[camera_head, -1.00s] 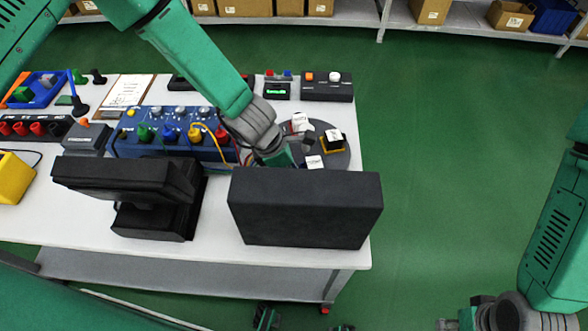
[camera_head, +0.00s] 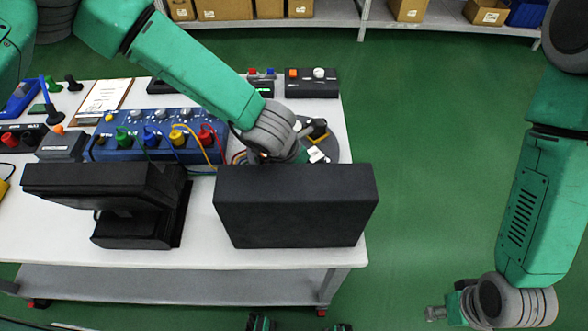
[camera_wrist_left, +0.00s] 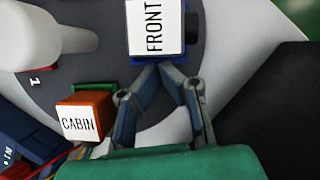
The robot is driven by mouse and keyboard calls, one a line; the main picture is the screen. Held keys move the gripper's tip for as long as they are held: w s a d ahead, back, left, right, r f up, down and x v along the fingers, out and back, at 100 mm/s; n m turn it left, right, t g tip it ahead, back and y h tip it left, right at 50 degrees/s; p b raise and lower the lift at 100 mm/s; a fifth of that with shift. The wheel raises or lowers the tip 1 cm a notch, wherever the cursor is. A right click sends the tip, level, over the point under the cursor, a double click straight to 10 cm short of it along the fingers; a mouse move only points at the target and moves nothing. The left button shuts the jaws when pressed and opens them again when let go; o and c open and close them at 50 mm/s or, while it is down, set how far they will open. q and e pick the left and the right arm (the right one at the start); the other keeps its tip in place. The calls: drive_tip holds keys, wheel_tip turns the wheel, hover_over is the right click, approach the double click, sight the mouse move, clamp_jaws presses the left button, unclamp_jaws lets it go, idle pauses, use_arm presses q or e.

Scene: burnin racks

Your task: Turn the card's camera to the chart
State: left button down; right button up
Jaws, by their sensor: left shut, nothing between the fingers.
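A grey round disc (camera_head: 333,150) lies on the table's right side, partly hidden by my left arm and the black box. In the left wrist view, the disc (camera_wrist_left: 215,40) carries a white block marked FRONT (camera_wrist_left: 153,28) with a dark round part on its right side. An orange block marked CABIN (camera_wrist_left: 84,115) and a white rounded piece (camera_wrist_left: 35,35) are to its left. My left gripper (camera_wrist_left: 166,68) is shut and empty, its tips at the FRONT block's near edge; contact is unclear. My right gripper (camera_head: 436,313) hangs off the table at lower right; its fingers are too small to read.
A large black box (camera_head: 295,208) and a black stand (camera_head: 135,205) occupy the table's front. A blue panel (camera_head: 100,150) with coloured plugs is behind them. A clipboard with a white sheet (camera_head: 104,96) lies at the back left. Green floor to the right is open.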

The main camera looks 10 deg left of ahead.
sight(327, 157)
use_arm(q)
drive_tip(key=shift+d, duration=0.3)
drive_tip(key=shift+w+d+n, duration=0.1)
drive_tip(key=shift+d+n, duration=0.25)
drive_tip(key=shift+n, duration=0.15)
drive_tip(key=shift+w+d+n+t+y+b, duration=0.2)
drive_tip(key=shift+d+n, duration=0.25)
drive_tip(key=shift+d, duration=0.3)
drive_tip(key=shift+w+d+n+t+y+b, duration=0.1)
drive_tip(key=shift+w+d+n+y+b, duration=0.3)
drive_tip(key=shift+d, duration=0.3)
drive_tip(key=shift+w+a+n, duration=0.1)
drive_tip(key=shift+a+n, duration=0.05)
drive_tip(key=shift+n, duration=0.4)
drive_tip(key=shift+w+n+y, duration=0.3)
drive_tip(key=shift+w+n, duration=0.1)
drive_tip(key=shift+n, duration=0.3)
drive_tip(key=shift+w+d+n, duration=0.25)
drive_tip(key=shift+d+n, duration=0.15)
drive_tip(key=shift+n, duration=0.1)
drive_tip(key=shift+w+d+n+y, duration=0.5)
drive_tip(key=shift+d+n, duration=0.1)
drive_tip(key=shift+d, duration=0.15)
drive_tip(key=shift+w+n, duration=0.2)
drive_tip(key=shift+n, duration=0.2)
drive_tip(key=shift+w+a+n, duration=0.3)
drive_tip(key=shift+n, duration=0.1)
use_arm(e)
drive_tip(key=shift+d+f, duration=0.3)
drive_tip(key=shift+f, duration=0.65)
